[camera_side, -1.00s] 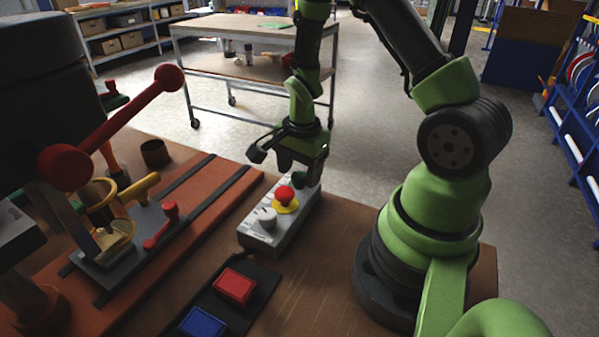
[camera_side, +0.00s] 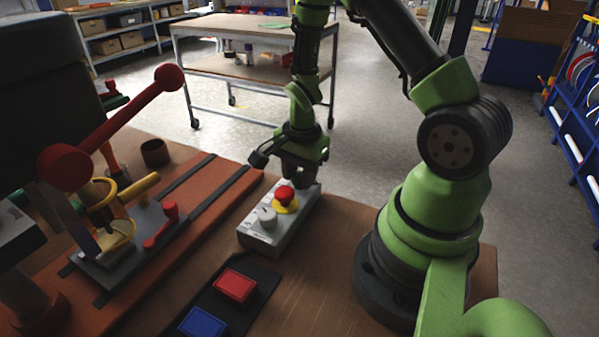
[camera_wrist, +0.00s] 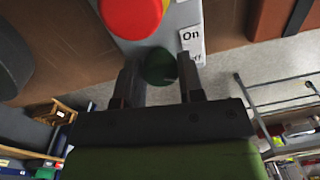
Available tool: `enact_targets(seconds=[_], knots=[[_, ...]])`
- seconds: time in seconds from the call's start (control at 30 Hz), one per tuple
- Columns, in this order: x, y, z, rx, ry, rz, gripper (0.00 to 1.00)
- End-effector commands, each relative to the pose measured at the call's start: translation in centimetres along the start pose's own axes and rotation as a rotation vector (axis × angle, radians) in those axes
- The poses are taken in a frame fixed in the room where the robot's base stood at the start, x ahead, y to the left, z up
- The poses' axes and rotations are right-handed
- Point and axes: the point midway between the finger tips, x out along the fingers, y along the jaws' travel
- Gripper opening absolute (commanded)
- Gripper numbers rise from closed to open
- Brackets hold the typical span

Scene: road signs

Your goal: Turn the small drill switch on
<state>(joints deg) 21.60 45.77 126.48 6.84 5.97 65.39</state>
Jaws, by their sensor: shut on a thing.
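A grey control box (camera_side: 288,226) lies on the brown table, with a white knob (camera_side: 267,217), a red mushroom button (camera_side: 285,194) on a yellow ring, and a green knob at its far end. In the wrist view the dark green knob (camera_wrist: 160,66) sits between my two fingers, beside a white label (camera_wrist: 192,44) reading "On", with "Off" partly covered by a finger. My gripper (camera_side: 298,180) is low over the far end of the box, shut on the green knob. In the side view the fingers hide that knob.
A drill press with red-knobbed handles (camera_side: 125,113) stands at the left. A red block (camera_side: 234,285) and a blue block (camera_side: 204,322) sit on a black tray near the front. The red button (camera_wrist: 132,14) is close to my fingers.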

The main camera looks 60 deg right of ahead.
Motion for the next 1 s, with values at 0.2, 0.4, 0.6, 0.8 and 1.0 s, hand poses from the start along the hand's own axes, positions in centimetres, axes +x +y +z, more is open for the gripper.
enact_targets(seconds=[0.2,0.4,0.6,0.8,1.0], knots=[[-0.04,-0.06,-0.08,-0.12,-0.004,-0.002,0.12],[-0.05,-0.07,-0.11,-0.294,-0.012,-0.003,0.12],[-0.06,-0.07,-0.13,-0.482,-0.021,-0.003,0.12],[-0.06,-0.07,-0.16,-0.666,-0.029,-0.003,0.12],[-0.07,-0.08,-0.18,-0.822,-0.036,-0.003,0.12]])
